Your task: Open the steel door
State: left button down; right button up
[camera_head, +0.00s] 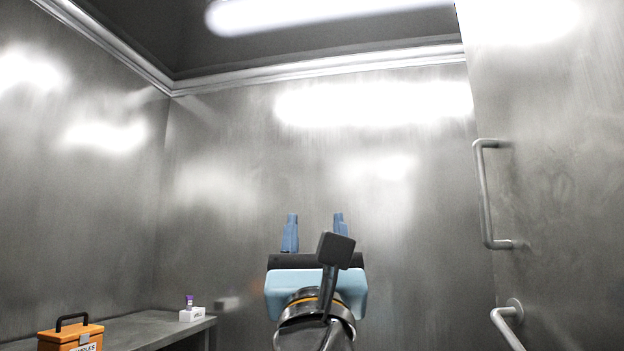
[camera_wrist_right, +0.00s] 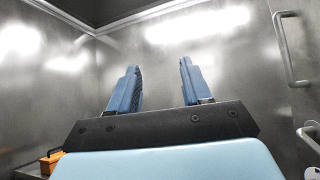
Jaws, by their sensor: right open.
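A brushed-steel panel (camera_head: 570,120) fills the right side of the head view and carries a vertical bar handle (camera_head: 484,195). It looks like the steel door; I cannot tell if it is ajar. The handle also shows at the upper right of the right wrist view (camera_wrist_right: 287,50). My right gripper (camera_head: 315,222) points up and away from me at lower centre, left of the handle and clear of it. Its two blue fingers (camera_wrist_right: 158,75) are apart with nothing between them. My left gripper is out of view.
A second, curved metal bar (camera_head: 507,322) sits lower right, below the handle. A steel bench (camera_head: 150,328) at lower left holds an orange toolbox (camera_head: 70,337) and a small white block (camera_head: 192,314) with a purple-capped tube (camera_head: 189,301). Steel walls enclose the space.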

pick_arm(q)
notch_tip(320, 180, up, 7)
jog(key=p, duration=0.7)
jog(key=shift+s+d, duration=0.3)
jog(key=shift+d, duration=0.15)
pick_arm(e)
jog(key=x, duration=1.3)
jog(key=shift+s+r, duration=0.2)
jog(key=shift+r, duration=0.4)
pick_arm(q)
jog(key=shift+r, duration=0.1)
pick_arm(e)
jog(key=shift+a, duration=0.1)
grip_shut()
grip_release()
